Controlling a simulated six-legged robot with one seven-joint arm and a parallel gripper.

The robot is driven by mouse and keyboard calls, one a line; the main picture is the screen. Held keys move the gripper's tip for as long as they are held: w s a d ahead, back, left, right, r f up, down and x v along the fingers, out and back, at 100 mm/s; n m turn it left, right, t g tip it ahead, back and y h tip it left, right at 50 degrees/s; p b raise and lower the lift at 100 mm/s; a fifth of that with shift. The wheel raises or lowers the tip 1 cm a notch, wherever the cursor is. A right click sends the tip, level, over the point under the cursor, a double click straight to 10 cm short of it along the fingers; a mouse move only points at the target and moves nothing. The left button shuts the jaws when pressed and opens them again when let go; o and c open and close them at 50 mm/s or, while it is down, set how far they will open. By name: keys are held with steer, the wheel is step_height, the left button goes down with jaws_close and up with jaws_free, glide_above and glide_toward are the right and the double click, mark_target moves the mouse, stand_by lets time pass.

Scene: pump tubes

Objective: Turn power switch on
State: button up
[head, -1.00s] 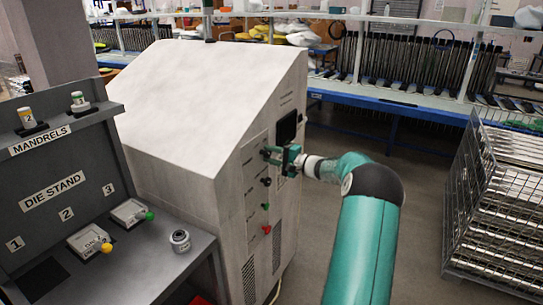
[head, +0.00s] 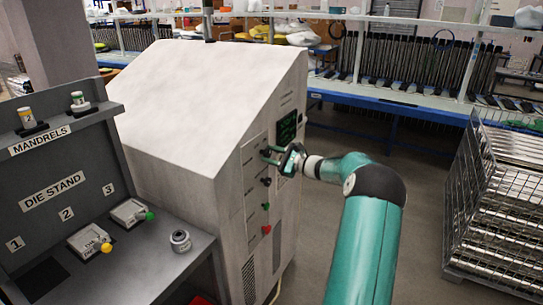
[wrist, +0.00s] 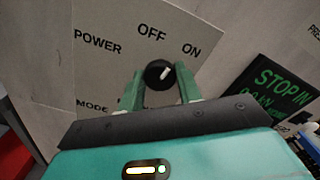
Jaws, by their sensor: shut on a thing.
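The power switch (wrist: 158,73) is a round black knob with a white pointer mark, on the light panel of a cabinet. Its label POWER is at left, with OFF above and ON to the upper right; the white mark points up and right, toward ON. My gripper (wrist: 160,82) has its two green fingers on either side of the knob and is shut on it. In the head view my gripper (head: 283,158) is at the top of the cabinet's control column and hides most of the knob.
The cabinet's screen (head: 287,128) is lit with green text; in the wrist view the screen (wrist: 272,92) reads STOP IN. Below are a black knob (head: 266,182), a green button (head: 265,206) and a red button (head: 266,229). A wire cage (head: 495,210) stands right.

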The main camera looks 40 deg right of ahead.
steer(key=m, duration=0.7)
stand_by(0.6)
steer(key=o, duration=0.9)
steer(key=shift+o, duration=0.2)
steer(key=shift+s, duration=0.1)
steer(key=v, duration=1.3)
steer(key=shift+s, duration=0.3)
steer(key=shift+d, duration=0.1)
